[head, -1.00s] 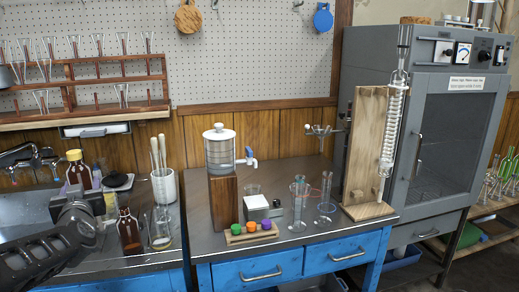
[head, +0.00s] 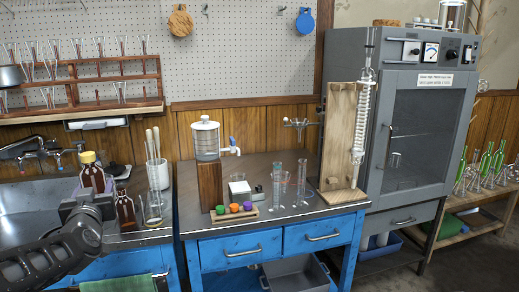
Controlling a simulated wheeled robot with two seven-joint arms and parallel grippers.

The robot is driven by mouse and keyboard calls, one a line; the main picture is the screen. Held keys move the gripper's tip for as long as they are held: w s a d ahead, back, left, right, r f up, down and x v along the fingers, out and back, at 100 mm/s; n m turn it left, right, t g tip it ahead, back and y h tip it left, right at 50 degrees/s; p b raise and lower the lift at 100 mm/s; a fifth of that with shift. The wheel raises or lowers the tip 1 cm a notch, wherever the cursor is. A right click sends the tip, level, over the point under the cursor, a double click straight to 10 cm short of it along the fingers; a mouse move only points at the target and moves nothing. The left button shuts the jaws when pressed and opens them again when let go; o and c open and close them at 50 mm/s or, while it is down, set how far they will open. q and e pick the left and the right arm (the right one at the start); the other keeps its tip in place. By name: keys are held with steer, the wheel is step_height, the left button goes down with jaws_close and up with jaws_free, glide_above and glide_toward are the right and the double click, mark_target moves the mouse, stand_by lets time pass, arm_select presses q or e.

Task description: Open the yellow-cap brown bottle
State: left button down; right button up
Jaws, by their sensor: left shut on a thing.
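The yellow-cap brown bottle (head: 92,178) is at the left of the head view, upright, with its yellow cap (head: 87,156) on. My left gripper (head: 88,208) is shut on the bottle; the gripper hides the bottle's lower part. A second brown bottle (head: 126,213), without a yellow cap, stands just right of the gripper on the bench. My right gripper is not in view.
A glass beaker (head: 153,212) and a white holder with brushes (head: 157,174) stand right of the gripper. A sink (head: 30,215) lies at left. A wooden block (head: 235,215) with coloured stoppers, cylinders (head: 278,190) and a condenser stand (head: 340,135) are on the blue-drawer table.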

arm_select(q)
steer(key=s+d+f+m+h, duration=0.35)
steer(key=d+f+h, duration=0.35)
steer(key=d, duration=0.6)
steer(key=s+d+f+m+h, duration=0.2)
steer(key=d+f+m+h, duration=0.35)
steer(key=d+f, duration=0.55)
step_height(320, 180, up, 12)
steer(key=w+d+n+t+y+p, duration=0.1)
steer(key=n+y+p, duration=0.3)
steer(key=p, duration=1.6)
steer(key=shift+w+d+r+t+y+p, duration=0.2)
steer(key=shift+w+t+y+p, duration=0.1)
steer(key=shift+w+y, duration=0.35)
steer(key=shift+f, duration=0.1)
